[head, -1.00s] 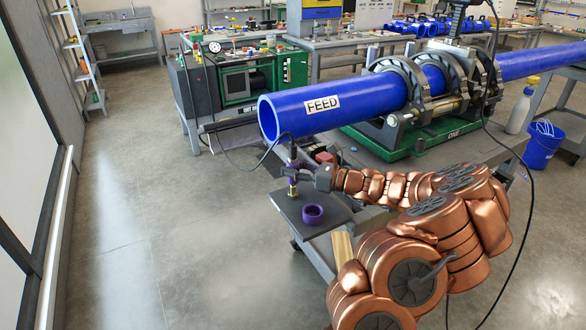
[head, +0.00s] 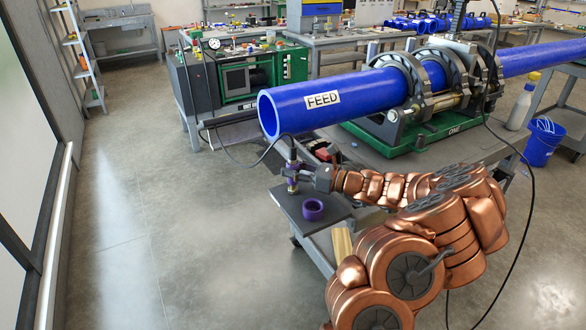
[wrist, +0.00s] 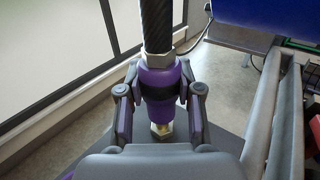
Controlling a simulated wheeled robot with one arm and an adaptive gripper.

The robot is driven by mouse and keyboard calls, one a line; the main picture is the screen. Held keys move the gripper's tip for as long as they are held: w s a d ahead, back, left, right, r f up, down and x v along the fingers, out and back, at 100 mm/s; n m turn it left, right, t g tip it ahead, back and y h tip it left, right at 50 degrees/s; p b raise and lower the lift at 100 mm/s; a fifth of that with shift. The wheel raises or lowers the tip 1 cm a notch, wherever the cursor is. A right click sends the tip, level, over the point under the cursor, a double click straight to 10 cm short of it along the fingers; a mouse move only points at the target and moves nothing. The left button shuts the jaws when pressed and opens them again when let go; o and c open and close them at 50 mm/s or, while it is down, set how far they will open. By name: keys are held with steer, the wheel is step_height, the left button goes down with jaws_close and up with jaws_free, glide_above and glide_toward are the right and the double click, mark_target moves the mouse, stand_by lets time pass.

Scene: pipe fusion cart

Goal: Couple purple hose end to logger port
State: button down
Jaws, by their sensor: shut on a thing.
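My gripper (head: 293,177) is shut on the purple hose end (wrist: 162,82), with one finger on each side of it. The hose end is upright in the wrist view, with a metal collar and a black hose (wrist: 157,25) rising above it. A brass fitting (wrist: 161,129) shows directly below the purple body; I cannot tell whether it is part of the hose end or of a port. In the head view the hose end is above the far left part of a dark plate (head: 325,224). I cannot make out a logger port for certain.
A purple ring (head: 313,209) lies on the plate, right of my gripper. The blue pipe (head: 345,100) marked FEED juts out just behind and above. A green machine (head: 243,78) with a gauge stands behind left. The floor at left is clear.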

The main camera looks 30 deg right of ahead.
steer(key=shift+f+b, duration=0.4)
steer(key=shift+f, duration=0.7)
steer(key=c, duration=0.7)
jaws_free()
steer(key=shift+s, duration=0.1)
steer(key=v, duration=1.2)
